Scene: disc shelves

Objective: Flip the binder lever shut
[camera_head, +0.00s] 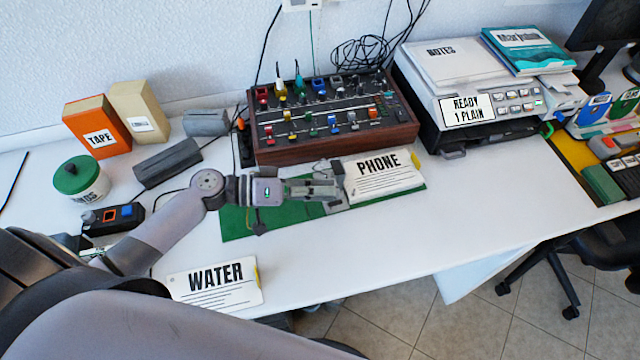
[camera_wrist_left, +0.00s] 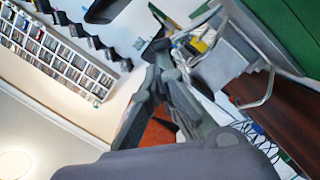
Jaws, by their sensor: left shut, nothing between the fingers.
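A green open binder (camera_head: 236,225) lies flat on the white desk. White sheets marked PHONE (camera_head: 385,180) lie on its right part. My left gripper (camera_head: 337,190) reaches in from the left over the binder, its fingers shut and empty beside the left edge of the sheets. In the left wrist view my left gripper (camera_wrist_left: 160,65) shows with its fingers together. There, a grey metal plate with a wire loop (camera_wrist_left: 255,92) shows near the green cover (camera_wrist_left: 295,30); it looks like the binder's mechanism. The fingers hide part of the lever area, and I cannot tell whether they touch it.
A wooden-cased control panel (camera_head: 330,145) stands right behind the binder. A printer (camera_head: 480,110) is at the right. A WATER pad (camera_head: 215,288) lies at the front edge. A TAPE box (camera_head: 97,125) and a green-lidded tub (camera_head: 80,180) stand at left. The desk right of the binder is clear.

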